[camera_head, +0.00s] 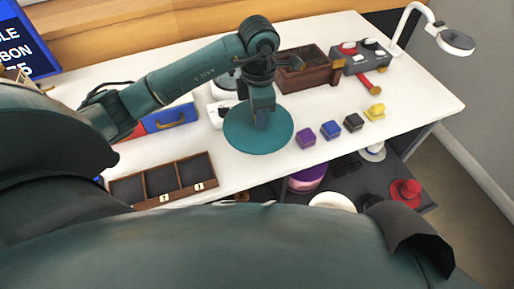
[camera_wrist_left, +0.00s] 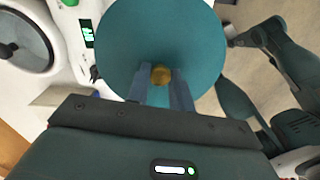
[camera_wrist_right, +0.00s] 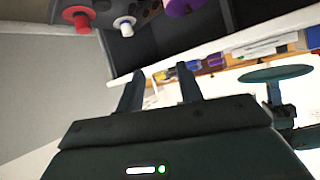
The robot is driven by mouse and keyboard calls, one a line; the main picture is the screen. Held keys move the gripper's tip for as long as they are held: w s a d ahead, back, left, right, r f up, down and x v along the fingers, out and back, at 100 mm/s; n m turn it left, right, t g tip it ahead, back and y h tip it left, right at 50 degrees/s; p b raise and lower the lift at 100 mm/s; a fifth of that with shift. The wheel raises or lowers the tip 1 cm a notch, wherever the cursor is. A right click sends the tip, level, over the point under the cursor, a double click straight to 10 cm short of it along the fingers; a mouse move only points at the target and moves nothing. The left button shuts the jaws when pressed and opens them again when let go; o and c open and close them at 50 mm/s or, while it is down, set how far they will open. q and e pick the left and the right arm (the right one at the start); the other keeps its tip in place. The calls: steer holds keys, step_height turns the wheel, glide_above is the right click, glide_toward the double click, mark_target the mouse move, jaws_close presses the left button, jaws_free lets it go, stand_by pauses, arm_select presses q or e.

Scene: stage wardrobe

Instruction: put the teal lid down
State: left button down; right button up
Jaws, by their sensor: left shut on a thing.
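The teal lid (camera_head: 245,136) is a flat round disc with a brass knob (camera_wrist_left: 161,75). My left gripper (camera_head: 262,122) is shut on the knob, and the lid hangs level beneath it over the middle of the white table (camera_head: 237,167). The lid fills the upper middle of the left wrist view (camera_wrist_left: 165,35). In the right wrist view the lid (camera_wrist_right: 275,73) shows nearly edge-on and looks apart from the tabletop. My right gripper (camera_wrist_right: 160,92) is open and empty in its own wrist view, near the table's front edge. I cannot make out its fingers in the head view.
Purple (camera_head: 305,136), blue (camera_head: 330,130), black (camera_head: 353,122) and yellow (camera_head: 375,112) blocks stand right of the lid. A white device (camera_head: 216,113) is partly hidden behind it. A compartment box (camera_head: 163,201) lies front left. A wooden box (camera_head: 323,77) stands behind. A hat shelf (camera_head: 340,178) is below.

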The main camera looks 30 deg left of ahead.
arm_select(q)
steer(key=n, duration=0.3)
steer(key=w+n, duration=0.1)
steer(key=n, duration=0.1)
steer(key=shift+a+r+b, duration=0.3)
steer(key=shift+a+b, duration=0.1)
steer(key=shift+f+n, duration=0.1)
steer(key=shift+n, duration=0.4)
step_height(320, 180, down, 5)
steer(key=shift+f, duration=0.1)
step_height(320, 180, down, 4)
steer(key=shift+f, duration=0.2)
arm_select(e)
steer(key=shift+a+f, duration=0.25)
arm_select(q)
steer(key=shift+a+f, duration=0.1)
steer(key=shift+f, duration=0.1)
steer(key=c, duration=1.6)
jaws_free()
steer(key=o, duration=0.4)
steer(key=shift+c, duration=0.2)
arm_select(e)
steer(key=shift+w+r, duration=0.15)
steer(key=shift+r, duration=0.05)
